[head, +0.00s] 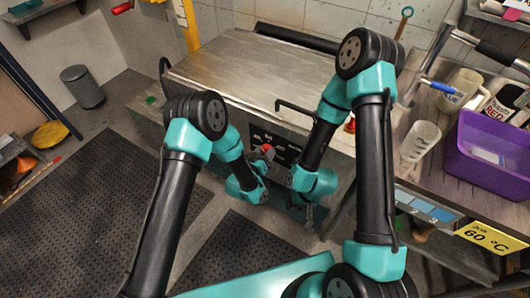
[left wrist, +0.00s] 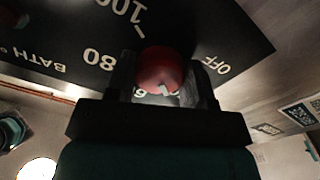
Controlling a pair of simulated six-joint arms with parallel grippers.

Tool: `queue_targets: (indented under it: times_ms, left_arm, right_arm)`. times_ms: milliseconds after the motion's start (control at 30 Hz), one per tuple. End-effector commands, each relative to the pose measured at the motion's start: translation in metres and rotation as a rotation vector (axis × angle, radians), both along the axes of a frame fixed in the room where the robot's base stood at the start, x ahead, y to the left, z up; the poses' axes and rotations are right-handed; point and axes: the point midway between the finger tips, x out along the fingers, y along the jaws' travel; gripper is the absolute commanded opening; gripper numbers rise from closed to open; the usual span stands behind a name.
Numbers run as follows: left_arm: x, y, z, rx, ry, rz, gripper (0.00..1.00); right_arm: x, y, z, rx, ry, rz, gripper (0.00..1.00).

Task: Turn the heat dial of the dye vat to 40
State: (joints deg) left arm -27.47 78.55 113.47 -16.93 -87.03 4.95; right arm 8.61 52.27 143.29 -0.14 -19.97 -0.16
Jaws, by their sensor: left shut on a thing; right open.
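The dye vat (head: 235,62) is a steel box with a closed metal lid and a dark front panel. Its red heat dial (head: 266,148) shows on that panel and also in the left wrist view (left wrist: 158,64). My left gripper (head: 262,160) is shut on the dial; its dark jaws (left wrist: 160,88) sit either side of it. The dial's white mark points toward the bottom of the wrist picture, near partly hidden digits I cannot fully read. OFF, 80 and 100 are readable on the panel (left wrist: 75,32). My right gripper (head: 308,217) is open and empty, low before the vat.
A handle bar (head: 298,107) sticks out above the panel. Dark mats (head: 75,220) cover the floor.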

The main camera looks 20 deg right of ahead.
Motion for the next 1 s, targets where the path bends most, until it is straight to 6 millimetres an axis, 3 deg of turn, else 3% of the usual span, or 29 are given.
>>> queue_targets:
  times_ms: [733,767,1000]
  left_arm:
    - [-0.0007,-0.0003,-0.0001,-0.089,0.095,-0.001,0.25]
    - [-0.0007,-0.0003,-0.0001,-0.089,0.095,-0.001,0.49]
    - [-0.0005,-0.0003,0.0000,-0.088,0.095,0.000,0.72]
  right_arm:
    - [0.0000,0.0000,0.0000,0.000,0.000,0.000,0.43]
    - [0.0000,0.0000,0.0000,0.000,0.000,0.000,0.43]
    - [0.0000,0.0000,0.0000,0.000,0.000,0.000,0.43]
